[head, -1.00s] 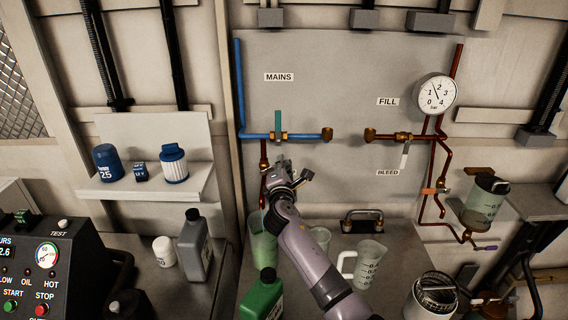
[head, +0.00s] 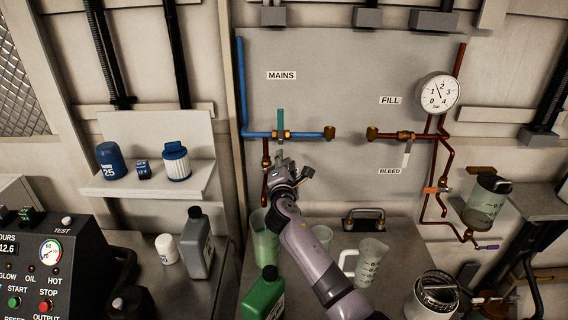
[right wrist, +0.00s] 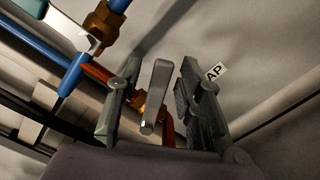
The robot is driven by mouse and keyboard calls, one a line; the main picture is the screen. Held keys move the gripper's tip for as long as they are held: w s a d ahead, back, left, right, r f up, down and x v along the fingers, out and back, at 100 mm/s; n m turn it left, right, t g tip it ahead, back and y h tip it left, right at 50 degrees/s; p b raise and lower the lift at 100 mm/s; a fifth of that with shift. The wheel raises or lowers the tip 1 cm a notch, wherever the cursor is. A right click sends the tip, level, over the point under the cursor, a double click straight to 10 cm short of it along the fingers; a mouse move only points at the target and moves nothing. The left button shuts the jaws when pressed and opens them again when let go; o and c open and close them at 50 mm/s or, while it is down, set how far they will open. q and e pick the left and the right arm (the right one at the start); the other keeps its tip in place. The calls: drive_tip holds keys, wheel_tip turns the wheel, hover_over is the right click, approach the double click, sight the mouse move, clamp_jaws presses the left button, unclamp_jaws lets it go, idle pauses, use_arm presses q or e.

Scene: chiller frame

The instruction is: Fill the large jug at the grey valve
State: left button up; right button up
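The grey valve lever (right wrist: 157,92) is on a brass fitting on the copper branch pipe (head: 265,163) below the blue mains pipe. My right gripper (right wrist: 160,95) is open around it, a finger on each side with gaps showing. In the head view my right gripper (head: 290,173) hides the valve. A tall greenish jug (head: 265,245), seemingly the large one, stands below that pipe, partly behind my arm; its fill level is unclear. A clear jug with a handle (head: 370,262) stands right of my arm. My left gripper is out of view.
A green-handled valve (head: 280,122) sits on the blue pipe just above my right gripper. A green bottle (head: 263,296) stands in front of the tall jug. A grey bottle (head: 197,245) is to the left. A pressure gauge (head: 437,93) is at the right.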

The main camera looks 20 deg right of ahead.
drive_tip(key=v, duration=1.2)
idle(2.4)
